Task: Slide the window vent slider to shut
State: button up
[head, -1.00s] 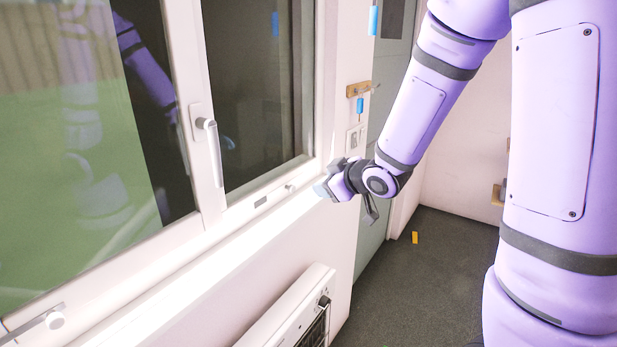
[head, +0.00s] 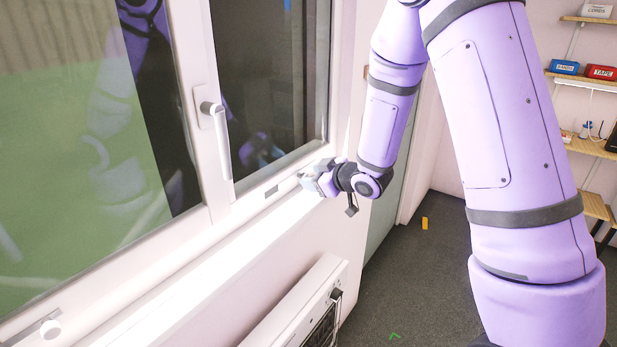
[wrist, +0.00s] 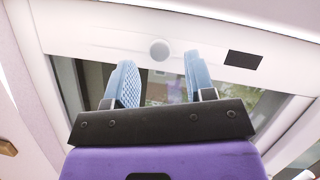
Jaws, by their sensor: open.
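The vent slider shows as a round pale knob (wrist: 159,50) on the white lower window frame (wrist: 100,40) in the wrist view. A dark rectangular slot (wrist: 243,60) lies to its right there; in the head view the slot (head: 271,191) is left of my gripper. My gripper (head: 308,183) is at the frame's lower right corner. Its two blue fingers are open and empty in the wrist view (wrist: 160,68), one on each side of the knob in the picture. Whether they touch it, I cannot tell. In the head view the gripper mostly hides the knob.
A white window handle (head: 220,140) hangs on the middle post. A white sill (head: 215,258) runs below the window, with a heater (head: 295,305) under it. Another round knob (head: 50,328) is at the lower left.

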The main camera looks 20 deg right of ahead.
jog(key=shift+x, duration=1.3)
jog(key=shift+c, duration=0.5)
